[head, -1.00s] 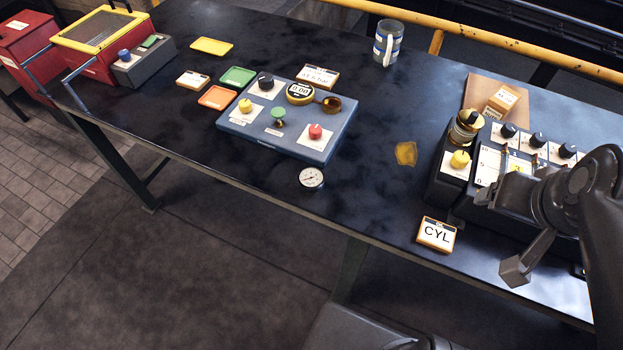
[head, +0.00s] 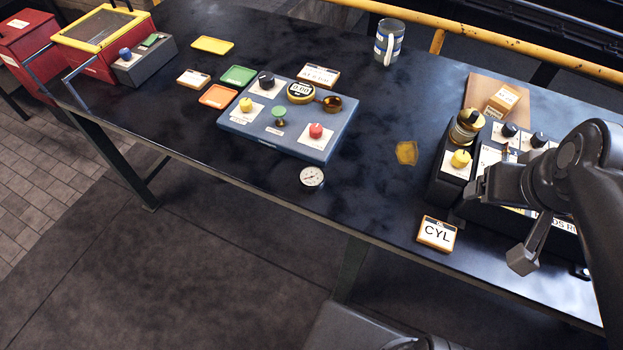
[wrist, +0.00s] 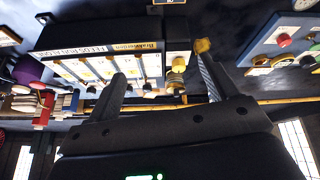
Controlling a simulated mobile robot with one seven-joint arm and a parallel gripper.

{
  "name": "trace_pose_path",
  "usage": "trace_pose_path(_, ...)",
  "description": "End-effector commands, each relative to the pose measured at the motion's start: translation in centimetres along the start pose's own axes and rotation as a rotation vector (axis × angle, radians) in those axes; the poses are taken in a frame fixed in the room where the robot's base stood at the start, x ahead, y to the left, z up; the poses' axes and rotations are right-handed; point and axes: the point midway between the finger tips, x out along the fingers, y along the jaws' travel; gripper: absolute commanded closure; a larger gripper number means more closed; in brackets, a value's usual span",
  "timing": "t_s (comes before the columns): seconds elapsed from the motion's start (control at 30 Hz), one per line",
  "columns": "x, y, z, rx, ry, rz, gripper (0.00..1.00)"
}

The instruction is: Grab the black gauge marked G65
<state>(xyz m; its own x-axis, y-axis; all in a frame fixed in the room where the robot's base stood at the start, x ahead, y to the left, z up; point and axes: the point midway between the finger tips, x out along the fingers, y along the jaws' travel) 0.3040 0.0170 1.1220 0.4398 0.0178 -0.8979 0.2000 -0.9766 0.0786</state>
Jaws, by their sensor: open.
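I cannot read the marking G65 anywhere, so I cannot tell which thing is the black gauge. A small round gauge with a white dial (head: 312,177) lies near the table's front edge. A round black and yellow gauge with a digital display (head: 300,92) sits on the blue panel (head: 247,133). My gripper (head: 480,188) is at the right, over the black control box (head: 447,187) and hiding part of it. In the wrist view my gripper (wrist: 160,85) is open, its two fingers apart with nothing held; the black box (wrist: 95,32) shows beyond them.
A CYL block (head: 437,234) stands at the front edge beside the black box. A striped mug (head: 389,42) stands at the back. A red box with a yellow-framed lid (head: 98,40) is at far left. The table between the blue panel and black box is mostly clear.

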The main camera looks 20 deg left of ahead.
Motion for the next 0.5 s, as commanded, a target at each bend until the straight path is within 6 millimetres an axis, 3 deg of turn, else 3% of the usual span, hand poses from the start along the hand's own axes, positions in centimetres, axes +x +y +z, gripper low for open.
trace_pose_path(0.27,3.3,-7.3,-5.3,-0.804,-0.099,-0.124,0.21)
trace_pose_path(0.5,6.7,-16.1,-7.8,-1.535,-0.125,-0.281,0.21)
